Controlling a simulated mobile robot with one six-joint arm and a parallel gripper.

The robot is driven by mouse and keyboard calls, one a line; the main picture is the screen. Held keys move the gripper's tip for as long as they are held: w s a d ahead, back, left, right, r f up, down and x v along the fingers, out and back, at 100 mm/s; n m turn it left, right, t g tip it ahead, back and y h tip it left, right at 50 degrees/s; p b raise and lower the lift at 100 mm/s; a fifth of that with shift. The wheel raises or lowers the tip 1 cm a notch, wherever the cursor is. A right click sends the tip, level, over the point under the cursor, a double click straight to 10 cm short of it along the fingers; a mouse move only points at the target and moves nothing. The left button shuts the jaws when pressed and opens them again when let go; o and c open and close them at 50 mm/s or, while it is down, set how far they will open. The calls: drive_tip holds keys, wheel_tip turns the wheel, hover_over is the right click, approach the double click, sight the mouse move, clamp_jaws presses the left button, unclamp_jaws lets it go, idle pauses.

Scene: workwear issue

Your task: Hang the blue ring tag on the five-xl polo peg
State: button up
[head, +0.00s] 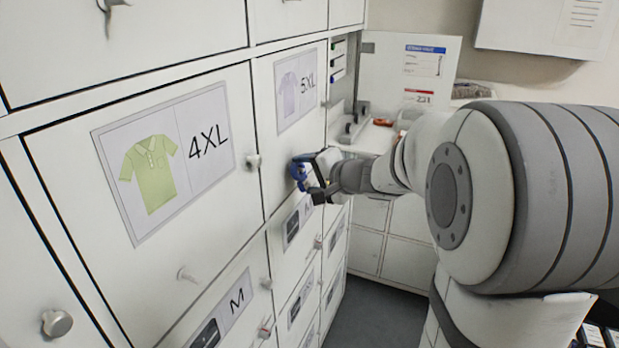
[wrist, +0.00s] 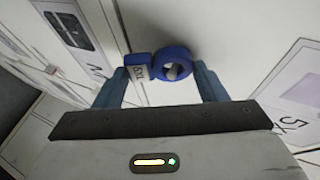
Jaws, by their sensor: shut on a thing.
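The blue ring tag (head: 299,172) is held at my gripper (head: 318,178), in front of the white 5XL door in the head view. In the wrist view the tag (wrist: 172,54) lies between the two fingertips (wrist: 160,80), its ring to the right and a small white printed label on its left part. My gripper is shut on it. The 5XL door carries a sign (head: 297,88) with a pale lavender shirt. A light grey rounded shape, perhaps the peg (wrist: 172,72), shows in the ring's hole. I cannot tell whether the ring is around it or in front of it.
Lower doors have more pegs (head: 186,274) and signs. A white open panel (head: 410,70) and shelf stand behind my arm.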

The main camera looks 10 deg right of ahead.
drive_tip(key=shift+f, duration=0.1)
idle(0.3)
drive_tip(key=o, duration=0.8)
drive_tip(key=shift+a, duration=0.1)
drive_tip(key=shift+o, duration=1.2)
drive_tip(key=shift+s, duration=0.1)
drive_tip(key=v, duration=0.8)
drive_tip(key=s+a+f+n+g+h, duration=0.1)
drive_tip(key=s+a+f+n+g, duration=0.5)
drive_tip(key=s, duration=0.5)
drive_tip(key=s+d+f+n+g+h, duration=0.3)
drive_tip(key=s+f+n+h, duration=0.1)
drive_tip(key=s, duration=0.7)
drive_tip(key=shift+f+h+b, duration=0.45)
drive_tip(key=shift+f+h, duration=0.45)
drive_tip(key=shift+f, duration=0.45)
